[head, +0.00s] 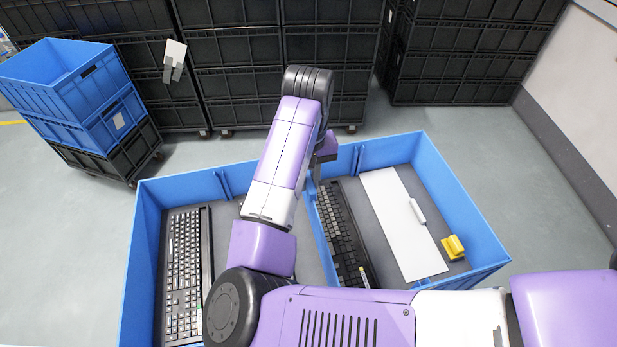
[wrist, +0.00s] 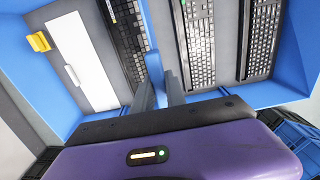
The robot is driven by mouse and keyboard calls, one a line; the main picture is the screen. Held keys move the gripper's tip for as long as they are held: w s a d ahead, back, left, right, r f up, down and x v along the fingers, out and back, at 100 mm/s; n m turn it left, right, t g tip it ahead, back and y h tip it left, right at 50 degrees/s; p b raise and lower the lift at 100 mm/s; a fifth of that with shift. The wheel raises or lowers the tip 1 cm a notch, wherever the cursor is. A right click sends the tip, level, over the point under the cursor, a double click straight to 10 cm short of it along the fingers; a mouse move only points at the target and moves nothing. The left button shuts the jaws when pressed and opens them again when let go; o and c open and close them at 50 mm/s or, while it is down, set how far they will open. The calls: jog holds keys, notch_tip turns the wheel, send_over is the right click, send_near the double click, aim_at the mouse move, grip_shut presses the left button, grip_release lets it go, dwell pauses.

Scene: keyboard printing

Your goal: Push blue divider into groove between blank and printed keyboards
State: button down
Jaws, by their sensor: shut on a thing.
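My gripper (head: 316,180) reaches down at the far side of the big blue box, mostly behind my arm in the head view. In the wrist view its two fingers (wrist: 159,92) are shut on the blue divider (wrist: 155,66). The divider (head: 322,252) stands between the box's halves; its lower edge and the groove are hidden. A darker keyboard (head: 343,232) lies just right of it. A printed keyboard (head: 186,265) lies in the left part. The wrist view shows two keyboards with lettered keys (wrist: 198,40) (wrist: 262,38) on one side and the darker one (wrist: 125,28) on the other.
The blue box wall (head: 440,180) surrounds everything. Right of the darker keyboard lie a white panel (head: 395,215), a small white block (head: 417,210) and a yellow piece (head: 453,247). Blue crates (head: 90,105) and black crates (head: 235,60) stand beyond on open grey floor.

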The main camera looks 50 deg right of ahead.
jog(key=shift+s+r, duration=0.15)
jog(key=shift+a+f+b, duration=0.1)
jog(key=shift+f+b, duration=1.25)
jog(key=shift+f, duration=1.3)
jog(key=shift+r+p, duration=0.1)
jog(key=shift+p, duration=0.45)
jog(key=shift+f, duration=0.4)
jog(key=shift+f, duration=0.15)
